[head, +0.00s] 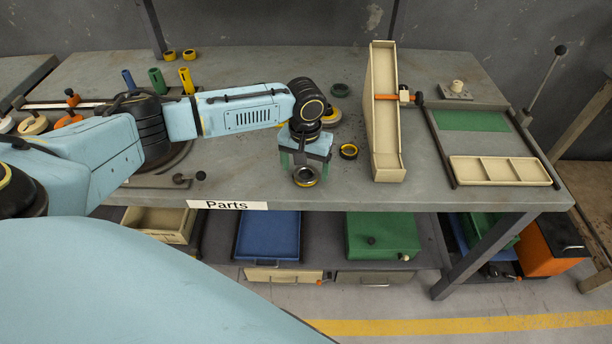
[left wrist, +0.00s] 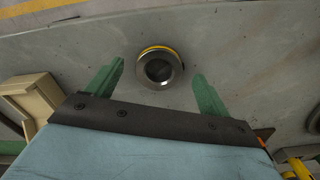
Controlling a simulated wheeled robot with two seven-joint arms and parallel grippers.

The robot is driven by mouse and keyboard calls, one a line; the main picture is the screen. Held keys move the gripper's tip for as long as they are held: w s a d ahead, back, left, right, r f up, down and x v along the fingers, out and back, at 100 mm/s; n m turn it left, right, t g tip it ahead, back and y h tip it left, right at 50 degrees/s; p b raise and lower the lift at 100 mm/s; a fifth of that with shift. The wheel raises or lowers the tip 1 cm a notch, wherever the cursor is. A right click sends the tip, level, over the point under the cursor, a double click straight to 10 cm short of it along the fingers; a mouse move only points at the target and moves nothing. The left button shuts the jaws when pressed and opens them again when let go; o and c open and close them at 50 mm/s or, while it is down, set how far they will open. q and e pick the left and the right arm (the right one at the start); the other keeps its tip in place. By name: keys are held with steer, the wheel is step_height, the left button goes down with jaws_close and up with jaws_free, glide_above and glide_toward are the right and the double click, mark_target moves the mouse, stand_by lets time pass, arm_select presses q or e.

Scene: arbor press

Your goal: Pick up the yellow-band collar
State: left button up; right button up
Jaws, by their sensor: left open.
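A steel collar with a yellow band (left wrist: 159,68) stands on the grey table, its dark bore facing up in the left wrist view. It also shows in the head view (head: 306,177), near the table's front edge. My left gripper (left wrist: 158,85) is open, with its two green fingers apart on either side of the collar's line. The collar appears just beyond and between the fingertips, with clear gaps to both. In the head view my left gripper (head: 306,162) points down over the collar and partly hides it. My right gripper is not in view.
A cream divided tray (head: 499,171) is at the right. The table's front edge is close to the collar.

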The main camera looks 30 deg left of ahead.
arm_select(q)
steer(key=shift+f, duration=0.85)
steer(key=shift+c, duration=0.4)
steer(key=c, duration=1.2)
steer(key=shift+r, duration=0.15)
